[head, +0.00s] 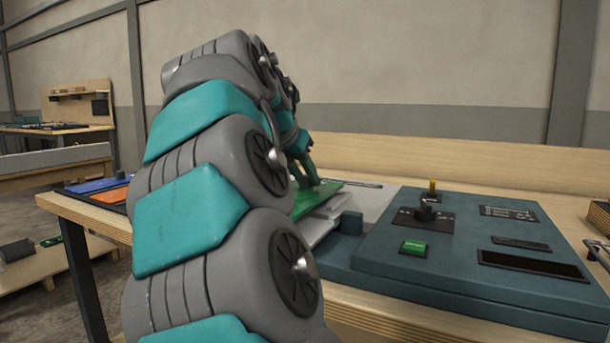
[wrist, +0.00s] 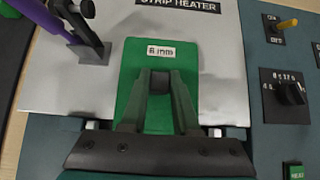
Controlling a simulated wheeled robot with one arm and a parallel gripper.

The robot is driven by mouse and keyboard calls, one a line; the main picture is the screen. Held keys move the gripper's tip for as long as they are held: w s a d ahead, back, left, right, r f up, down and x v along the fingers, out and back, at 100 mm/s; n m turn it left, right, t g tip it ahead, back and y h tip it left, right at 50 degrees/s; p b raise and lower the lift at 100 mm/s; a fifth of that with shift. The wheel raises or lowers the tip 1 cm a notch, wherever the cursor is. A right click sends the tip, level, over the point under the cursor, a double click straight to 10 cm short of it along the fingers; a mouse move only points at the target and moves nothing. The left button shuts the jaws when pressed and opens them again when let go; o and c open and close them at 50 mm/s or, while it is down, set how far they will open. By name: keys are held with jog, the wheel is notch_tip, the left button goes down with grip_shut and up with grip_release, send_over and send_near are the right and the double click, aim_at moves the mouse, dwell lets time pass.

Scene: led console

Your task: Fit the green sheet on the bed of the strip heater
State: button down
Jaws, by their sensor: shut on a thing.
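The green sheet (wrist: 132,62), labelled 6 mm, is in my gripper (wrist: 160,84). The fingers are shut on a dark raised piece on the sheet. In the wrist view the sheet overlies the silver bed (wrist: 215,70) of the strip heater, squared up with its name plate (wrist: 180,4). I cannot tell whether it touches the bed or hovers just above. In the head view the sheet (head: 315,202) shows beyond my arm, at the left of the teal console (head: 450,250); my arm hides much of the bed.
A dark clamp-like part with a purple bar (wrist: 64,22) stands at the bed's left. The console carries a yellow-tipped switch (wrist: 287,23), a black knob (wrist: 291,92) and a green button (head: 413,247). Blue (head: 95,186) and orange (head: 112,195) sheets lie on the bench at left.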

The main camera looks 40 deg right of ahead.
jog(key=shift+f+b, duration=0.5)
jog(key=shift+f, duration=0.45)
dwell(0.9)
jog(key=c, duration=0.6)
grip_release()
jog(key=shift+v, duration=3.9)
